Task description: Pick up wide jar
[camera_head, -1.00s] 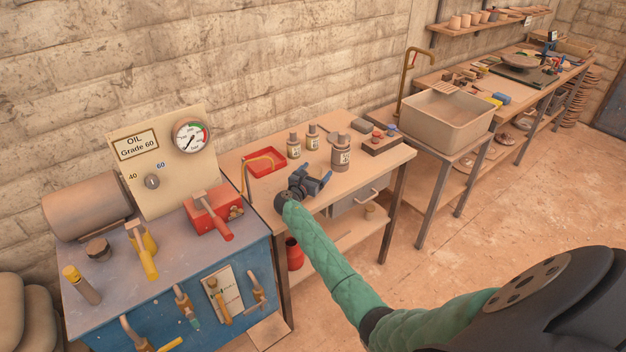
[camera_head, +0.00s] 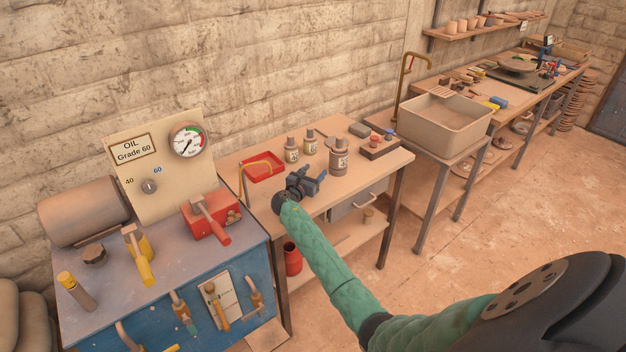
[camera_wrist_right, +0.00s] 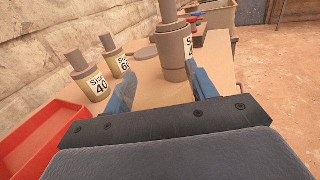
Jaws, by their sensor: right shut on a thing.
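The wide jar (camera_head: 339,158), grey-brown with a stopper and a pale label, stands upright on the wooden table. In the right wrist view the jar (camera_wrist_right: 174,52) is at the tips of my blue fingers, close to the right one, which overlaps its edge; its label is partly hidden. My right gripper (camera_head: 318,181) is low over the table, just left of and in front of the jar. Its fingers look spread in the right wrist view (camera_wrist_right: 162,72); it is shut on the jar, though the contact is hard to see. My left gripper is not in view.
Two smaller jars, labelled 40 (camera_wrist_right: 97,84) and 60 (camera_wrist_right: 122,64), stand left of the wide jar. A red tray (camera_head: 264,171) lies at the table's left. A dark tray of small items (camera_head: 380,149) lies right. A blue oil bench (camera_head: 150,290) stands left.

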